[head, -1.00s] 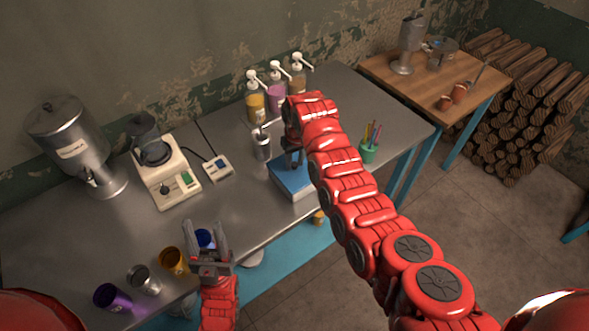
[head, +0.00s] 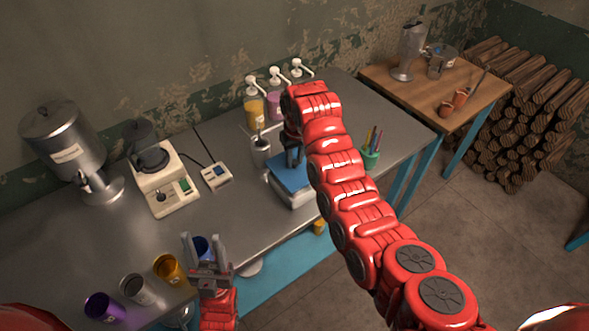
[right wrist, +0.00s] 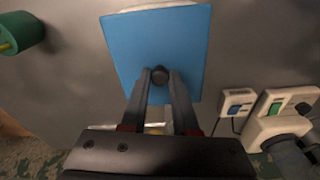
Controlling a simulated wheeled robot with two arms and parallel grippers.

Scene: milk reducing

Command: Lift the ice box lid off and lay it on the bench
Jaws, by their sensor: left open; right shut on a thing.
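The ice box (head: 293,199) is a pale box near the front edge of the steel bench (head: 85,245). Its flat blue lid (head: 281,170) appears slightly raised above it, with more of the box's upper part showing below. In the right wrist view the lid (right wrist: 125,45) has a dark knob at its middle, and a white edge of the box shows behind it. My right gripper (right wrist: 160,76) is shut on that knob; its arm hides part of the lid in the head view. My left gripper (head: 203,240) is open and empty by the front cups.
Several cups, including a purple one (head: 103,307) and an orange one (head: 168,268), line the front left. A metal shaker (head: 260,150), pump bottles (head: 254,112) and a green pen holder (head: 370,158) surround the box. Bare bench lies between the box and the small scale (head: 216,176).

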